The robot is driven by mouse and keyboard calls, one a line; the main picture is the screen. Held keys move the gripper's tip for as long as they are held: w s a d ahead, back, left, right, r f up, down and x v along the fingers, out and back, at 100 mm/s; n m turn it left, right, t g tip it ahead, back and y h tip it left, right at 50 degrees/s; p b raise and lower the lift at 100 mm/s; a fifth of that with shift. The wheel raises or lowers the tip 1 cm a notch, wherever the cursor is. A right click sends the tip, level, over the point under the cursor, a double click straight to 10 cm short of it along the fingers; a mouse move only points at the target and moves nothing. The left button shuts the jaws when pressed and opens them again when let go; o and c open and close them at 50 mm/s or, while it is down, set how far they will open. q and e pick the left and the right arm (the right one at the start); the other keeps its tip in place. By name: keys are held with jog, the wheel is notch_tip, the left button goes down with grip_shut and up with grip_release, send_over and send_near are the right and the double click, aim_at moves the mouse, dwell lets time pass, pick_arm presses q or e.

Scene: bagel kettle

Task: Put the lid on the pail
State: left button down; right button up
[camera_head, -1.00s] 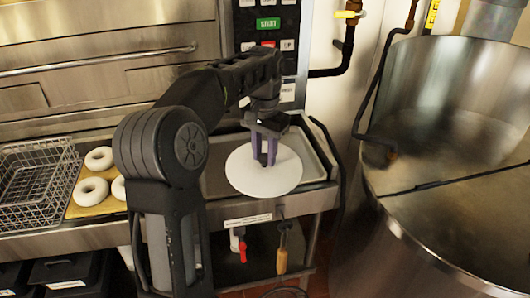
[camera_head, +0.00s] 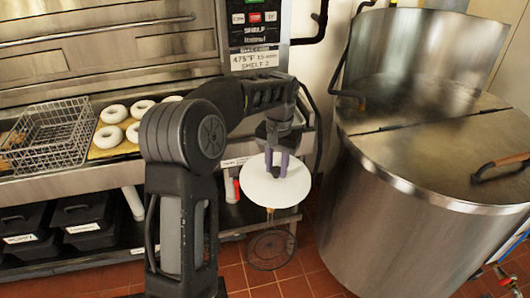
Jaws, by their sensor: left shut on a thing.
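A round white lid (camera_head: 264,190) is held by my left gripper (camera_head: 276,170) in the middle of the head view. The purple-grey fingers are shut at the lid's centre and the lid is held in the air in front of the counter edge. A round, dark, see-through shape (camera_head: 271,249) stands on the floor below the lid. It may be the pail, but I cannot tell for sure. My right gripper is not in view.
A large steel kettle (camera_head: 400,215) with a half-open cover stands at the right. A wire basket (camera_head: 52,142) and several bagels (camera_head: 113,114) lie on the counter at the left. Black bins (camera_head: 82,215) sit on the shelf below. Red floor tiles (camera_head: 305,262) show around the round shape.

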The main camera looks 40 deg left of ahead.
pick_arm(q)
jog(key=s+d+f+m, duration=0.1)
jog(key=s+d+f, duration=0.1)
jog(key=d+f, duration=0.7)
jog(key=s+d+f+m, duration=0.1)
jog(key=s+d+f, duration=0.2)
jog(key=d+f, duration=0.6)
jog(key=shift+s+d+f, duration=0.25)
jog(key=shift+f, duration=0.05)
